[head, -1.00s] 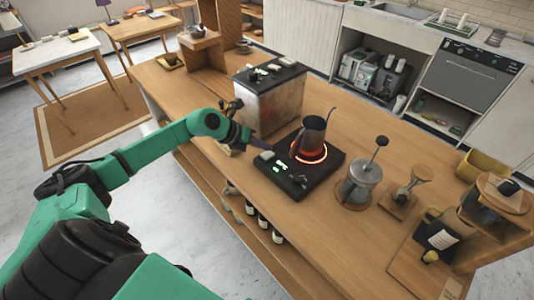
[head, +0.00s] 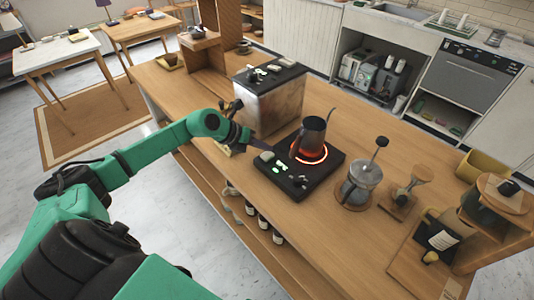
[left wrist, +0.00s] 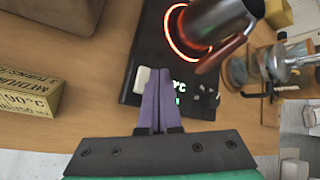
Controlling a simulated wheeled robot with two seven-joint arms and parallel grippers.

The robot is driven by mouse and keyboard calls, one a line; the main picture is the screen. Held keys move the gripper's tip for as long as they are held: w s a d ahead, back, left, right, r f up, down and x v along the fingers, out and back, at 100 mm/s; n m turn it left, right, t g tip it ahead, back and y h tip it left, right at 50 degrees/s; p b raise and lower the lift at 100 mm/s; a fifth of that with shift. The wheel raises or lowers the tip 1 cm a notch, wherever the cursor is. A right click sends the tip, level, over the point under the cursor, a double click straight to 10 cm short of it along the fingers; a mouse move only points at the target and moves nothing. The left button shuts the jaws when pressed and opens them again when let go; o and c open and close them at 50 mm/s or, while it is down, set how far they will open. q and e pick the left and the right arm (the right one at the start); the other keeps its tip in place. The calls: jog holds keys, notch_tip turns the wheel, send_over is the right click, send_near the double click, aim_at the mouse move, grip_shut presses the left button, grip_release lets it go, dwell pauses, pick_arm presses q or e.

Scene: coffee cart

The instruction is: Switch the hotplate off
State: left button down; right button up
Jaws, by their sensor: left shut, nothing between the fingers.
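The black hotplate (head: 326,172) sits on the wooden cart, its ring (head: 322,156) glowing orange-red and green marks lit on its front panel. A dark gooseneck kettle (head: 311,136) stands on the ring. A pale rocker switch (head: 267,156) is at the hotplate's left front corner; it also shows in the left wrist view (left wrist: 142,79). My left gripper (head: 260,148) is shut and empty, close to that switch. In the left wrist view its purple fingers (left wrist: 157,82) point just beside the switch; I cannot tell whether they touch it. My right gripper is out of view.
A metal box-shaped machine (head: 270,102) stands behind and left of the hotplate. A French press (head: 358,184) and a dripper stand (head: 405,192) are to its right. A yellow box (left wrist: 28,94) lies near the gripper. Bottles (head: 264,221) stand on the shelf below.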

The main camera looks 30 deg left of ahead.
aim_at(264, 156)
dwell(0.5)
pick_arm(q)
jog(key=shift+f+b, duration=0.35)
jog(key=shift+f, duration=0.1)
jog(key=shift+f+b, duration=0.45)
jog(key=shift+f, duration=0.05)
dwell(0.5)
jog(key=shift+r+p, duration=0.8)
jog(key=shift+r, duration=0.2)
notch_tip(264, 156, up, 6)
jog(key=p, duration=0.4)
